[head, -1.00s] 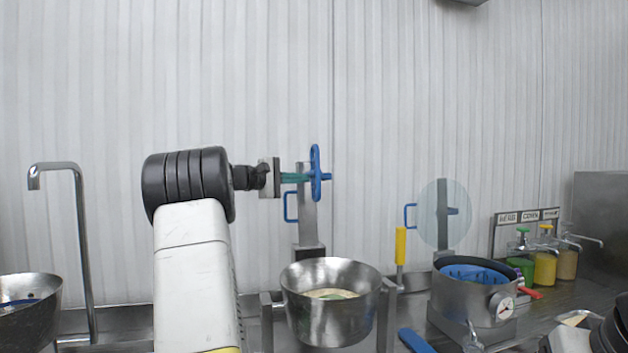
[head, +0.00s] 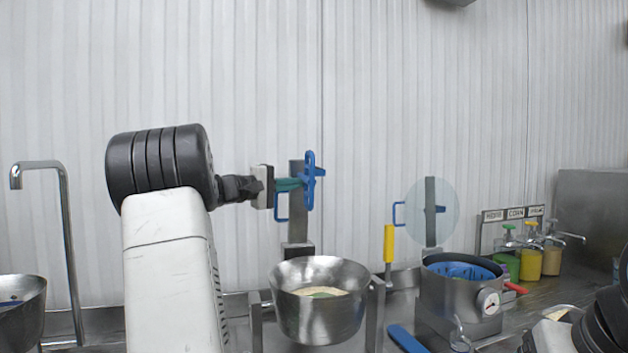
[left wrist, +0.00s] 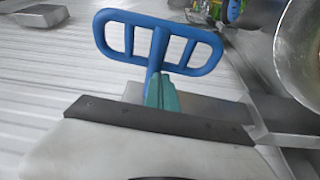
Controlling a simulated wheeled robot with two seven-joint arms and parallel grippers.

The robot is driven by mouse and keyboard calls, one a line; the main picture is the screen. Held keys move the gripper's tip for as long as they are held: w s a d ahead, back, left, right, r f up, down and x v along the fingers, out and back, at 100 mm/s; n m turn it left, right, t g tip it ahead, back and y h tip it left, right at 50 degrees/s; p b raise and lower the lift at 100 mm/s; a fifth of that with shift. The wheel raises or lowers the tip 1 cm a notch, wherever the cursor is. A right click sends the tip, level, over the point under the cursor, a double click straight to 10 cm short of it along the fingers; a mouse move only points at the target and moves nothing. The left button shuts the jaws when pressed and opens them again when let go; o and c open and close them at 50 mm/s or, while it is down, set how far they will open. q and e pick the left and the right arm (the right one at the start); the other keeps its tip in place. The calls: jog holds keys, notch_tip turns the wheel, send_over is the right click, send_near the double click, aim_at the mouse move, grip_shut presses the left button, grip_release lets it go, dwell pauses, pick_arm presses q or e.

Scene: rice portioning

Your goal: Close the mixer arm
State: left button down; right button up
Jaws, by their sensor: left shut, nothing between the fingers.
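The mixer arm (head: 297,225) is a grey upright post behind a steel mixing bowl (head: 318,318). It stands raised, with a blue paddle (head: 309,181) near its top and a blue handle on its left side. My left gripper (head: 290,184) has green fingers, shut and empty, right beside the paddle on its left. In the left wrist view the green fingertips (left wrist: 160,94) overlap the stem of the paddle (left wrist: 190,52); I cannot tell if they touch it. The bowl holds something pale and green. My right gripper is not in view.
A second upright arm (head: 430,230) with a translucent disc stands behind a blue-lined steel pot (head: 460,300) with a gauge. Sauce pumps (head: 529,262) stand at the right. A faucet (head: 68,240) and another bowl (head: 18,312) are at the left.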

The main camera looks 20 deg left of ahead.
aim_at(309, 202)
pick_arm(q)
jog(key=s+d+f+m, duration=0.2)
jog(key=s+d+f+m+h, duration=0.1)
jog(key=s+d+f+m, duration=0.1)
jog(key=s+f, duration=0.1)
jog(key=shift+s+d+m+t, duration=0.1)
jog(key=shift+s+m+t, duration=0.2)
jog(key=shift+t, duration=0.1)
jog(key=s+d+f+m+h, duration=0.1)
jog(key=s+d+f+m, duration=0.1)
jog(key=f, duration=0.5)
jog(key=shift+s+d+f, duration=0.15)
jog(key=shift+s+d, duration=0.15)
jog(key=shift+s, duration=0.45)
